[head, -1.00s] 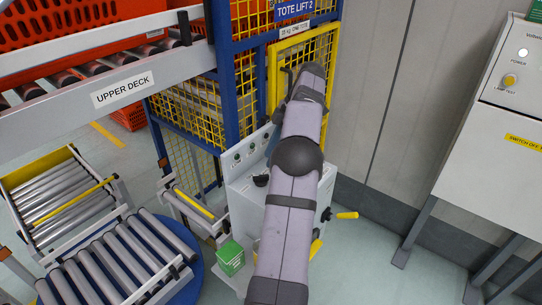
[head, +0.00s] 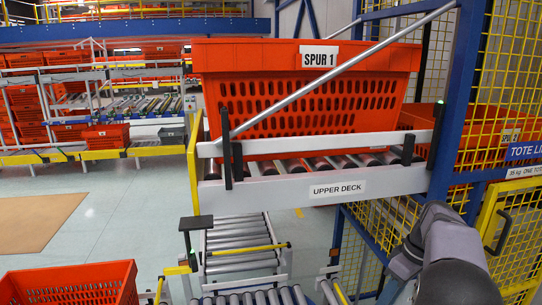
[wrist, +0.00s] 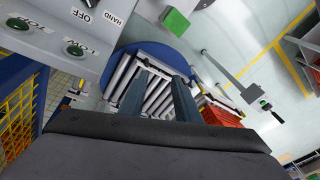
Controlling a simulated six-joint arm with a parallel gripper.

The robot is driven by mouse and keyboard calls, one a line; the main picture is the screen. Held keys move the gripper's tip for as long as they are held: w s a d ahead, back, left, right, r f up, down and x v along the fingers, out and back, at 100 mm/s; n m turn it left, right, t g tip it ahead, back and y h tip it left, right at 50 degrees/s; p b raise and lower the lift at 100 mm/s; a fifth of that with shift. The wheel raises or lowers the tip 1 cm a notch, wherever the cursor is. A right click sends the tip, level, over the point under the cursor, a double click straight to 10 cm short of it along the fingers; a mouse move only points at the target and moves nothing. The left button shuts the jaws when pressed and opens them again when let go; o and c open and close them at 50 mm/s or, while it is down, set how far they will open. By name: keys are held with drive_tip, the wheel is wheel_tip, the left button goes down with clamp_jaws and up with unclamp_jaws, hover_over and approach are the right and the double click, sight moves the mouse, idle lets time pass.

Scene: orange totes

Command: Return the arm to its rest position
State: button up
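My arm (head: 440,255) shows at the lower right of the head view, in front of the yellow mesh gate of the tote lift. Its grey links run down out of the frame, and the gripper end is not seen there. In the wrist view my gripper (wrist: 158,90) shows two dark fingers standing apart with nothing between them. They are seen against the rollers of the blue turntable (wrist: 122,58).
A control panel (wrist: 70,15) with green buttons is at upper left in the wrist view, and a green box (wrist: 175,20) is near the top. An orange tote (head: 300,85) sits on the upper deck (head: 290,192). Another tote (head: 75,285) is at lower left.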

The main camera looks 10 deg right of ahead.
drive_tip(key=s+a+f+m+g+h+p, duration=0.1)
drive_tip(key=s+a+m+p, duration=0.2)
drive_tip(key=s+a, duration=0.7)
drive_tip(key=s+a+f+m+h+p, duration=0.1)
drive_tip(key=s+a+m+h+p, duration=0.15)
drive_tip(key=s+a, duration=0.85)
drive_tip(key=w+a+f+b, duration=0.1)
drive_tip(key=w+f+b, duration=0.1)
drive_tip(key=f+b, duration=2.3)
drive_tip(key=w+a+f+b, duration=0.2)
drive_tip(key=f+b, duration=2.3)
drive_tip(key=f, duration=0.2)
drive_tip(key=shift+w+a+y+b, duration=0.15)
drive_tip(key=shift+a+y+b, duration=0.1)
drive_tip(key=shift+y+b, duration=0.2)
drive_tip(key=shift+r+n, duration=0.1)
drive_tip(key=shift+n, duration=0.15)
